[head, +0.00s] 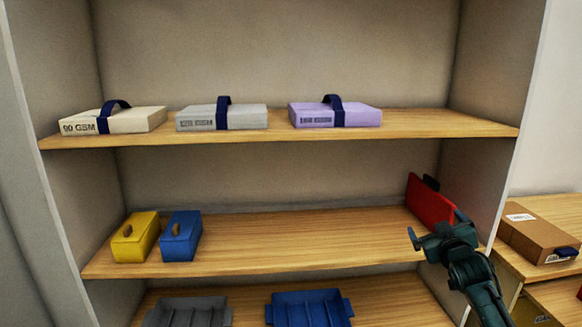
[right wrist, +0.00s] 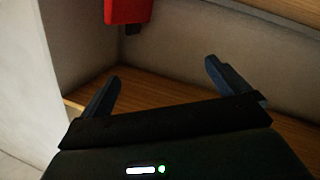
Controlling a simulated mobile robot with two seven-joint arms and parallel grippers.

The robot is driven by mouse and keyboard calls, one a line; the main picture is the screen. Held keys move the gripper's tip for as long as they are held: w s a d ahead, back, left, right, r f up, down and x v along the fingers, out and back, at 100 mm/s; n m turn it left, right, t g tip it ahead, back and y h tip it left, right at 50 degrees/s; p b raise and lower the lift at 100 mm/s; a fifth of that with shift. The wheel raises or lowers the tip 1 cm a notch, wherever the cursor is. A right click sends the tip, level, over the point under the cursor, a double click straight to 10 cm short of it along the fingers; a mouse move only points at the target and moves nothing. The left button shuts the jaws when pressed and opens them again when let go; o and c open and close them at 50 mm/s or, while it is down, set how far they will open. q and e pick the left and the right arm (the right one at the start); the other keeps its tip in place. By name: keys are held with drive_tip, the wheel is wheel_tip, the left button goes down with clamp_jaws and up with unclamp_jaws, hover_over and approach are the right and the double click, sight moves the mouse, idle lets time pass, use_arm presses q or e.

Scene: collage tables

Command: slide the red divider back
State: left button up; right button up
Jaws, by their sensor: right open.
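The red divider (head: 428,200) stands upright on the middle shelf at its right end, close to the right side wall, with a dark piece on its back edge. It also shows at the top of the right wrist view (right wrist: 128,10), with a dark part below it. My right gripper (head: 434,226) is in front of the divider at the shelf's front edge. In the right wrist view its two fingers (right wrist: 160,82) are spread with nothing between them, and the divider is beyond them, apart. My left gripper is not in view.
The middle shelf (head: 300,238) is bare between the divider and the yellow box (head: 133,243) and blue box (head: 181,240) at left. Strapped paper packs (head: 335,117) lie on the upper shelf. Trays (head: 308,308) sit below. A brown box (head: 535,235) lies on a table at right.

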drive_tip(key=s+a+f+g+y, duration=0.1)
drive_tip(key=s+a+f+y, duration=0.1)
drive_tip(key=s+a+f, duration=0.55)
drive_tip(key=s+a+f+g+y, duration=0.2)
drive_tip(key=s+a+f, duration=0.2)
drive_tip(key=s+f, duration=0.55)
drive_tip(key=s+a+f+g, duration=0.1)
drive_tip(key=s+a+f, duration=0.2)
drive_tip(key=s, duration=0.4)
drive_tip(key=s+a+f+g+y, duration=0.1)
drive_tip(key=s+a+f, duration=0.2)
drive_tip(key=s, duration=0.5)
drive_tip(key=s+a+f+g, duration=0.1)
drive_tip(key=s+a+f, duration=0.2)
drive_tip(key=s, duration=0.4)
drive_tip(key=shift+s+a+m+y, duration=0.3)
drive_tip(key=shift+a+y, duration=0.1)
drive_tip(key=shift+a, duration=0.35)
drive_tip(key=shift+c, duration=0.3)
